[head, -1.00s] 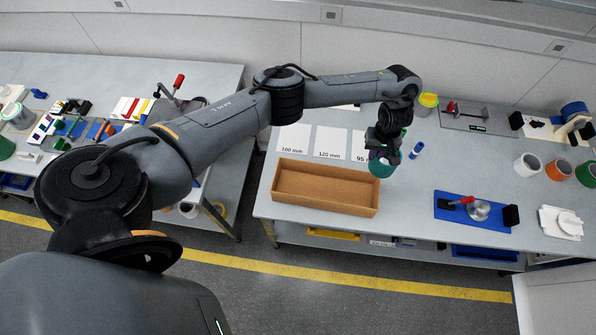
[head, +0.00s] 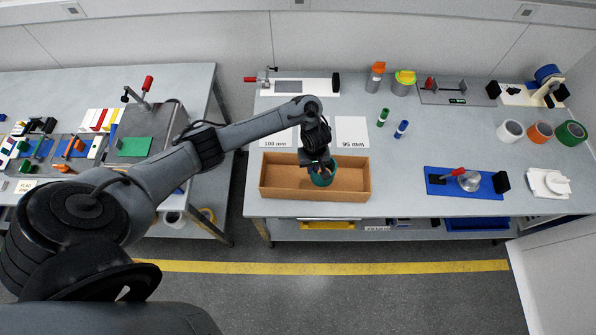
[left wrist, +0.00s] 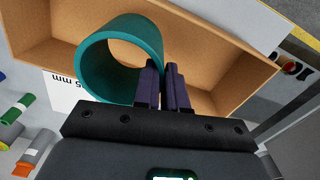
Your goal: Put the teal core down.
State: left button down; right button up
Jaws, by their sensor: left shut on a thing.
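The teal core (head: 322,181) is a short, wide, hollow ring. My left gripper (head: 319,166) is shut on its wall, and the core is at the brown open box (head: 290,190), within its outline right of the middle. In the left wrist view the core (left wrist: 93,66) shows its open end, with the dark fingers (left wrist: 165,86) at its right side and the box floor (left wrist: 215,58) behind it. I cannot tell whether the core touches the box floor. My right gripper is not in view.
White sheets marked 100 mm (head: 275,134) and 95 mm (head: 351,130) lie behind the box. Green (head: 383,117) and blue (head: 401,129) markers stand right of them. A blue fixture (head: 440,183) sits further right. The bench between box and fixture is clear.

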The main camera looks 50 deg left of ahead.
pick_arm(q)
jog(key=shift+s+a+f+b, duration=0.25)
jog(key=shift+s+a+f, duration=0.4)
jog(key=shift+f, duration=0.55)
jog(key=shift+s+a+f+b, duration=0.2)
jog(key=shift+s+a+f, duration=0.3)
jog(key=shift+a+f, duration=0.5)
jog(key=shift+s+a+f+b, duration=0.25)
jog(key=shift+s+a+f, duration=0.3)
jog(key=shift+f, duration=0.85)
jog(key=shift+f, duration=0.1)
jog(key=c, duration=1.2)
grip_release()
